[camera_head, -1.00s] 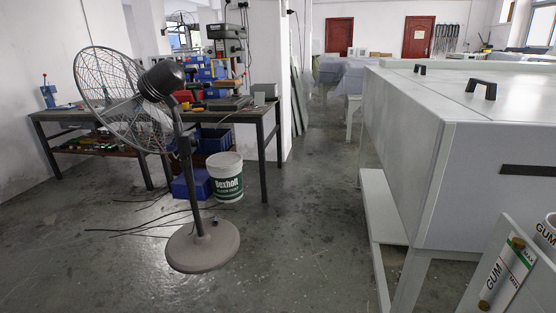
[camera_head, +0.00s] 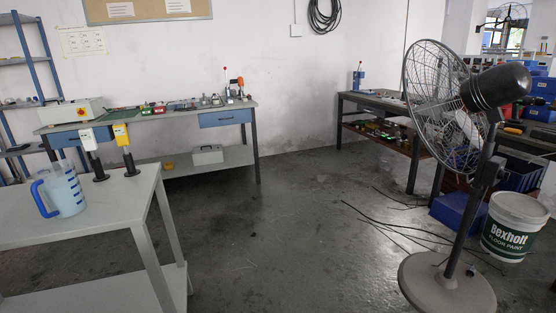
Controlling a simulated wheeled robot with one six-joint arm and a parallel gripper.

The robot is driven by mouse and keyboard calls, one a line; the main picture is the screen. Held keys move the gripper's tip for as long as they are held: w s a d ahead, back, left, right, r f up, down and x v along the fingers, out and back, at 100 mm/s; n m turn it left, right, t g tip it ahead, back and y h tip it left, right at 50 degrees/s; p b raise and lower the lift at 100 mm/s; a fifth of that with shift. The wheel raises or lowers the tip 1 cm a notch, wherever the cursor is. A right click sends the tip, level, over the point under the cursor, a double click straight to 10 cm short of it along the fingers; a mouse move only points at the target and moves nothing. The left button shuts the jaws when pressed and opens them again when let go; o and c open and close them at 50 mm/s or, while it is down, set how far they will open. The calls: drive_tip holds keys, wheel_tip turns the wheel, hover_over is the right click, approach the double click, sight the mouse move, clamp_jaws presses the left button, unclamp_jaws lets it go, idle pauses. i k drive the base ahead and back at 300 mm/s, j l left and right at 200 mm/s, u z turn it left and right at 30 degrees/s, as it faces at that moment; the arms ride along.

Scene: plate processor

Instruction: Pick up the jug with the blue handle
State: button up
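The jug with the blue handle (camera_head: 66,190) stands upright on a light grey table (camera_head: 110,208) at the left of the view. Its body is pale and translucent with measuring marks. Its blue handle (camera_head: 41,198) points to the left. My gripper does not show in this view, so its opening and its distance from the jug cannot be told.
Two dark posts with a white and a yellow top (camera_head: 125,140) stand behind the jug. A pedestal fan (camera_head: 450,275) and a paint bucket (camera_head: 514,225) stand at the right, with black cables (camera_head: 395,225) on the floor. A workbench (camera_head: 185,115) lines the wall. The middle floor is clear.

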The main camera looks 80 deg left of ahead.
sight(58, 182)
drive_tip(key=u, duration=3.7)
